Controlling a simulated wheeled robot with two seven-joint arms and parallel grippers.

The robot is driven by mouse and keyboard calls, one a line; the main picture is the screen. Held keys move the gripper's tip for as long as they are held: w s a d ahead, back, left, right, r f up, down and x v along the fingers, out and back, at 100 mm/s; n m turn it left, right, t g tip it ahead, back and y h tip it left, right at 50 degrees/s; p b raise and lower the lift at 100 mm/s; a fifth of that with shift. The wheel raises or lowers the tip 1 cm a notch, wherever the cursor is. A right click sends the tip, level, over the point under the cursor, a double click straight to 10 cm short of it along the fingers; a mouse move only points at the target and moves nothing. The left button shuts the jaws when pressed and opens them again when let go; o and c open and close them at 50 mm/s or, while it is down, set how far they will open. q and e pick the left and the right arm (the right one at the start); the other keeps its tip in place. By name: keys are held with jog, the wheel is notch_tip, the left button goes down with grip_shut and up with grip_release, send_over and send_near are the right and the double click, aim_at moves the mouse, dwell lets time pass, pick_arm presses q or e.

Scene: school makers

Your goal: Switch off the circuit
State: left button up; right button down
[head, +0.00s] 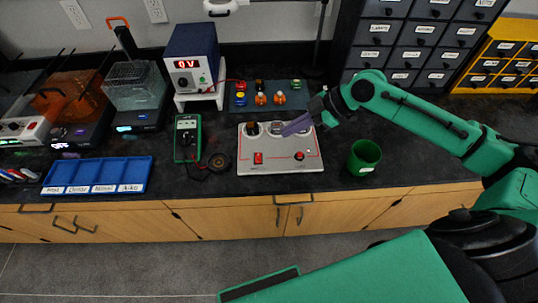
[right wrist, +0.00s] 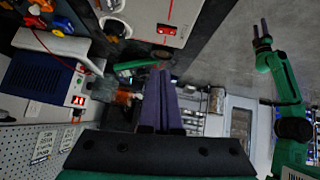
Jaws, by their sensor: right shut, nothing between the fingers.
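The circuit board (head: 270,166) is a light panel on the dark counter. My right gripper (head: 286,130) has purple fingers, shut and empty, above the board's back right part, behind the switch. Whether they touch the board I cannot tell. My left gripper (right wrist: 262,36) shows small at the right of the right wrist view, its fingers apart and empty, away from the board.
A power supply (head: 192,52) reading 0 V stands behind left. A green multimeter (head: 187,138) lies left of the board and a green cup (head: 364,157) stands right. A blue labelled tray (head: 97,175) is at the front left. Colored parts lie on a mat (head: 268,88) behind the board.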

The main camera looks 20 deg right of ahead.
jog(key=shift+r, duration=0.15)
jog(key=p, duration=0.3)
send_over(255, 155)
jog(key=s+d, duration=0.2)
jog(key=d, duration=0.1)
jog(key=f, duration=0.6)
jog(key=shift+w+a+f, duration=0.2)
jog(key=shift+w+f, duration=0.05)
jog(key=shift+f, duration=0.05)
jog(key=f, duration=0.4)
jog(key=shift+w+d, duration=0.1)
jog(key=shift+w, duration=0.15)
jog(key=shift+f, duration=0.25)
